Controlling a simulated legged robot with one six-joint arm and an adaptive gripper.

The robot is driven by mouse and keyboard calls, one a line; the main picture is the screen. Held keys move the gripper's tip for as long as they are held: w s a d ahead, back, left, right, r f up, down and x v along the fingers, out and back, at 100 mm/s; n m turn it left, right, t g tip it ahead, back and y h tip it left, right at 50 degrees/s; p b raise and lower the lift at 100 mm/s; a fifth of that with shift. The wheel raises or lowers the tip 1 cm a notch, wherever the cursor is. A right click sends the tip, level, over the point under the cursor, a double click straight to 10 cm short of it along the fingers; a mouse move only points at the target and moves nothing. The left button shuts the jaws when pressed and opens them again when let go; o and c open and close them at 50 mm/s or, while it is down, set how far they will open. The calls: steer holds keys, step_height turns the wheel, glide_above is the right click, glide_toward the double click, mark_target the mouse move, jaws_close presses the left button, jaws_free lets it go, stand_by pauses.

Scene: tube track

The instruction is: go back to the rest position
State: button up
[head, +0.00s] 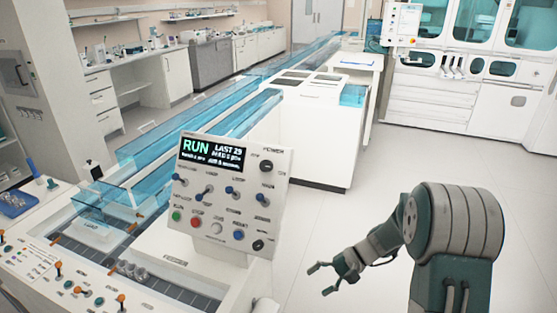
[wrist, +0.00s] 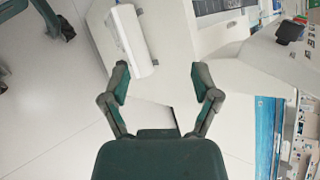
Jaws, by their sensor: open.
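My gripper (head: 322,280) is at the lower right of the head view, over the pale floor and to the right of the tube track's control panel (head: 232,197). Its fingers are spread apart with nothing between them. In the wrist view the two fingers of my gripper (wrist: 160,80) also stand wide apart and empty. The panel is a white tilted box with a screen reading RUN, several toggle switches, knobs and coloured buttons. The gripper is apart from the panel in the head view.
The track's blue clear-walled channel (head: 170,140) runs from the near left to the back. An orange-tipped switch console (head: 70,285) is at the lower left. A white cabinet (head: 310,140) stands behind the panel. The floor (head: 400,165) on the right is clear.

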steer(key=s+d+r+n+t+h, duration=0.2)
steer(key=s+r+t+h, duration=0.2)
steer(key=s+r, duration=0.6)
steer(key=s+d+r+n+t+h, duration=0.2)
steer(key=s+r+h, duration=0.4)
steer(key=s+r, duration=0.5)
steer(key=shift+d+r+n+t+h, duration=0.15)
steer(key=shift+d+n+t+h, duration=0.3)
steer(key=shift+t, duration=0.45)
stand_by(0.4)
